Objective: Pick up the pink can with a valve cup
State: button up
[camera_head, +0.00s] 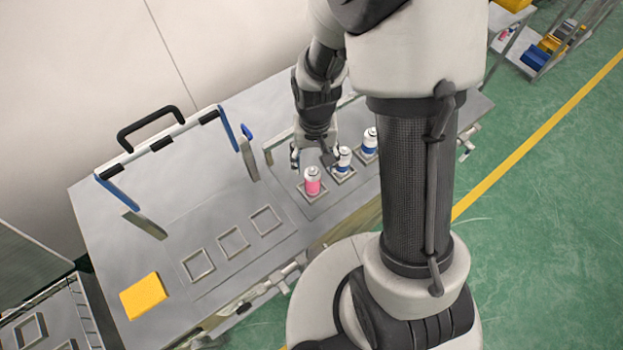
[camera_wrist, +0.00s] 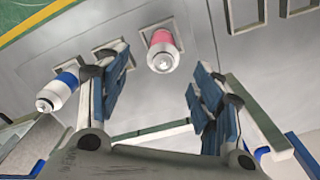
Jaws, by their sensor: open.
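The pink can (camera_head: 312,182) stands upright in a square holder on the metal table, with a pale top. In the wrist view the pink can (camera_wrist: 162,52) stands ahead of and between the open fingers, with a small round fitting on its top. My gripper (camera_head: 312,158) hangs just behind it in the head view, apart from it. In the wrist view both fingers of my gripper (camera_wrist: 158,92) are spread wide, with nothing between the pads.
A blue-banded can (camera_head: 344,160) and another blue-banded can (camera_head: 370,142) stand right of the pink can. Empty square holders (camera_head: 233,243) lie to the left. A frame with a black handle (camera_head: 158,124) and a yellow block (camera_head: 143,297) are further left.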

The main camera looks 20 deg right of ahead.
aim_at(313, 179)
jog(key=f, duration=0.3)
jog(key=f+b, duration=0.1)
jog(key=f, duration=0.2)
jog(key=f+b, duration=0.1)
jog(key=f, duration=0.3)
jog(key=shift+w+a, duration=0.1)
jog(key=shift+a, duration=0.15)
jog(key=shift+c, duration=0.2)
jog(key=c, duration=1.3)
jog(key=shift+r, duration=0.1)
